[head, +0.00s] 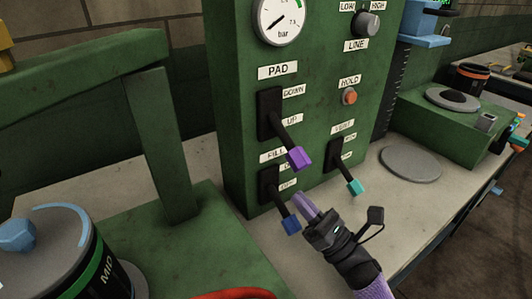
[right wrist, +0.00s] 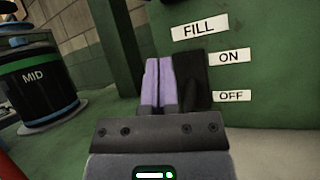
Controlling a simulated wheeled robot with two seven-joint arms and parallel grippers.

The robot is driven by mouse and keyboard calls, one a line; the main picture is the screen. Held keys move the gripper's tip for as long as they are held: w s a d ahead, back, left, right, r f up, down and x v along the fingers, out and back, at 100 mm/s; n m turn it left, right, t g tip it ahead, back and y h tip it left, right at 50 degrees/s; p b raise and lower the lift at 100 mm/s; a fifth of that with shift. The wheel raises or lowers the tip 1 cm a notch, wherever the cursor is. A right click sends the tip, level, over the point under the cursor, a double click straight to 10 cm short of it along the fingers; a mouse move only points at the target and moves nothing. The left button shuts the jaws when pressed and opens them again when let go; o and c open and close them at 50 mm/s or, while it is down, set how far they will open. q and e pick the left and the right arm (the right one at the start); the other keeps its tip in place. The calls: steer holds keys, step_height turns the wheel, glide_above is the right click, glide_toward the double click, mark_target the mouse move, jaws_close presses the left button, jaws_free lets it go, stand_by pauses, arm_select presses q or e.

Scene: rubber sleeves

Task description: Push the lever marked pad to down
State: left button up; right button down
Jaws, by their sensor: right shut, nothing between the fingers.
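The lever marked PAD has a black base (head: 268,112) on the green panel and a purple knob (head: 298,157). Its arm slants out and down from the base. The DOWN label (head: 293,91) sits at the upper part of the base and the UP label (head: 292,120) below it. My right gripper (head: 305,205) is shut and empty, below the purple knob and apart from it, between the blue and teal knobs. Its purple fingers (right wrist: 158,82) show pressed together in the right wrist view, which does not show the PAD knob. My left gripper is not in view.
The FILL lever's blue knob (head: 291,225) is just left of my fingers; the VENT lever's teal knob (head: 355,187) is to the right. A gauge (head: 279,20), selector (head: 368,23) and orange HOLD button (head: 349,97) are above. A MID canister (head: 75,255) stands at lower left.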

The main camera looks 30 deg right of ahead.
mark_target(286, 140)
steer(key=p+x, duration=0.1)
steer(key=x, duration=0.8)
steer(key=shift+r, duration=0.25)
steer(key=shift+r+p, duration=0.3)
steer(key=shift+p, duration=0.3)
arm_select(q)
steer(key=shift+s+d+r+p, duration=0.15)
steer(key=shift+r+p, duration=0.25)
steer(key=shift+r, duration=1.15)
arm_select(e)
steer(key=shift+s+d+r, duration=0.15)
steer(key=shift+s+d, duration=0.25)
steer(key=shift+s, duration=0.35)
steer(key=shift+s+d+r, duration=0.2)
steer(key=shift+s+d, duration=0.15)
steer(key=shift+s, duration=0.35)
